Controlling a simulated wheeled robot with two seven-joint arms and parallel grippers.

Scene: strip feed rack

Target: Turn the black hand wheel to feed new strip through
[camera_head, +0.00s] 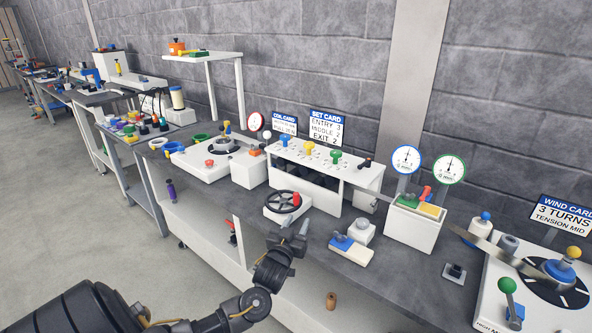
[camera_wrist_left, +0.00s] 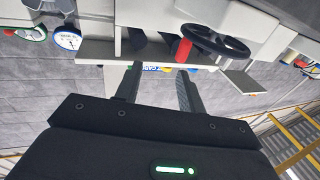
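The black hand wheel (camera_head: 283,202) sits on a white housing (camera_head: 274,214) at the front of the bench, with a red handle (camera_head: 295,197) on its rim. The wheel also shows at the top of the left wrist view (camera_wrist_left: 217,42), with its red handle (camera_wrist_left: 184,50) hanging near one fingertip. My left gripper (camera_head: 292,232) is just in front of and below the wheel, apart from it. In the left wrist view its two fingers (camera_wrist_left: 160,72) are spread with nothing between them. My right gripper does not show.
A white stand with yellow, blue and green knobs (camera_head: 310,166) is behind the wheel. A blue-and-white block (camera_head: 348,249) and a white box with gauges (camera_head: 412,228) stand to the right. A coil reel base (camera_head: 200,160) is to the left. Open floor (camera_head: 150,235) lies in front.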

